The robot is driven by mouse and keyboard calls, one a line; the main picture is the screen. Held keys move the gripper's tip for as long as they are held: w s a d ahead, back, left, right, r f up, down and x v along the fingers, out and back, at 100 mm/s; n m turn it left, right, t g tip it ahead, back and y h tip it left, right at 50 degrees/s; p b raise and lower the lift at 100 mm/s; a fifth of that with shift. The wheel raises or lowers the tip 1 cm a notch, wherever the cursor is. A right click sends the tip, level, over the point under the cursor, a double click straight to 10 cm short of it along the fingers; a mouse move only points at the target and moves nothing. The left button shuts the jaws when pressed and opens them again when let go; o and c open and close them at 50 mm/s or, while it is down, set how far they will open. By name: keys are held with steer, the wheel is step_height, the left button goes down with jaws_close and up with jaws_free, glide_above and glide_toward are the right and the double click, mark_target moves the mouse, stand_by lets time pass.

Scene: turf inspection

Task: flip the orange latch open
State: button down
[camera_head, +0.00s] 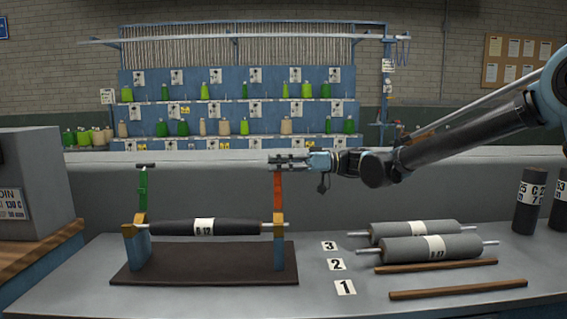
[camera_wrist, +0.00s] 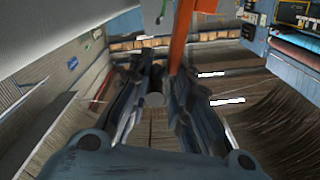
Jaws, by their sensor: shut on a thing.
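The orange latch (camera_head: 278,194) stands upright above the right post of the roller stand. It also shows in the wrist view as an orange bar (camera_wrist: 180,38) reaching down to the fingers. My gripper (camera_head: 287,161) is at the latch's top end, coming in from the right. In the wrist view my fingers (camera_wrist: 163,95) are closed on the upper part of the latch; the exact contact is partly hidden. A dark roller with a white label (camera_head: 204,226) lies across the stand's two posts, below the latch.
A green latch (camera_head: 143,188) stands upright on the left post. The stand has a dark base plate (camera_head: 215,278). Two grey rollers (camera_head: 432,248) and two wooden strips (camera_head: 458,289) lie at right. Number cards (camera_head: 345,287) lie between. A grey box (camera_head: 35,180) stands at left.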

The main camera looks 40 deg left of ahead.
steer(key=c, duration=1.8)
jaws_free()
steer(key=shift+w+a, duration=0.2)
steer(key=shift+w, duration=0.15)
steer(key=shift+c, duration=0.2)
steer(key=shift+o, duration=1.2)
steer(key=shift+a+f, duration=0.1)
steer(key=shift+s, duration=0.1)
steer(key=v, duration=1.2)
